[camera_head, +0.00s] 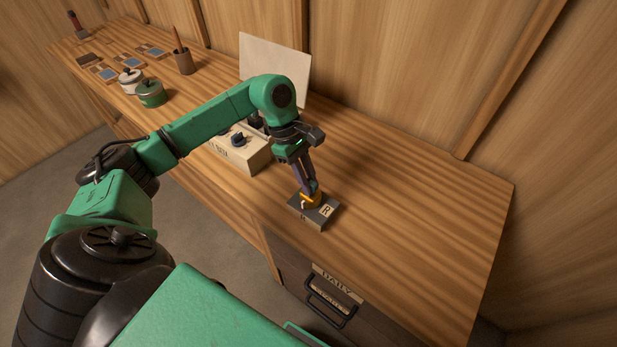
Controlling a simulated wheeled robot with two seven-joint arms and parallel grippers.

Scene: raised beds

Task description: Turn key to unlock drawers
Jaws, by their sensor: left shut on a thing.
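A dark lock block (318,220) with a pale label marked R sits on the wooden counter near its front edge. A yellow key or key seat (313,204) shows on top of the block. My left gripper (309,192) points down at it and is shut on the key, whose upper part the fingers hide. A drawer front with a dark handle (330,309) and a label reading DAILY is below the counter and looks closed. My right gripper is not in view.
A cream box with dark knobs (238,155) stands left of the lock block, partly behind my left arm. A white panel (283,62) stands behind. Pots (151,93) and a brush cup (184,62) are further left. The counter's right side (430,215) is clear.

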